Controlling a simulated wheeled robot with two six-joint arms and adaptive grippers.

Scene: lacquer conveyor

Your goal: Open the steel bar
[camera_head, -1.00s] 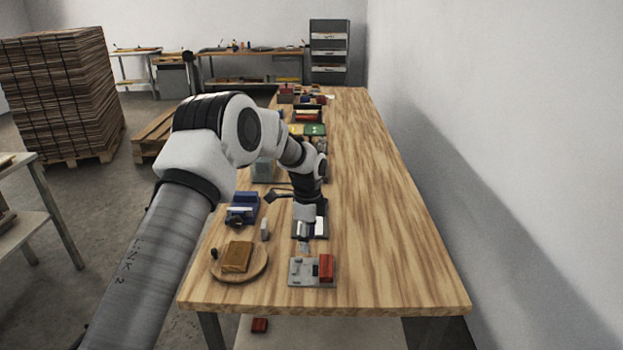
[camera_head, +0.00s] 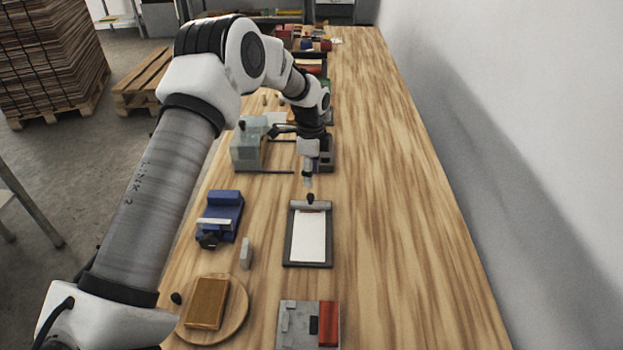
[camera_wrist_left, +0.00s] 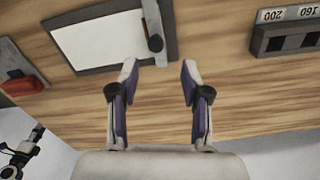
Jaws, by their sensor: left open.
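The steel bar (camera_head: 311,206) lies across the far end of a dark board (camera_head: 288,240) holding a white sheet (camera_head: 308,237). A black knob (camera_head: 310,197) sits on the bar. My left gripper (camera_head: 308,180) is above the table just beyond the knob, pointing down. In the left wrist view the bar (camera_wrist_left: 152,20) and its black knob (camera_wrist_left: 155,44) show ahead of my open, empty left gripper (camera_wrist_left: 158,75). The fingertips are on either side of the knob's line and appear apart from it. My right gripper is not in view.
A grey block with a red piece (camera_head: 328,322) sits nearer on the table. A blue device (camera_head: 220,215), a small grey block (camera_head: 246,252) and a round wooden board (camera_head: 238,318) are at left. A grey machine (camera_head: 248,148) stands farther back. The table's right side is clear.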

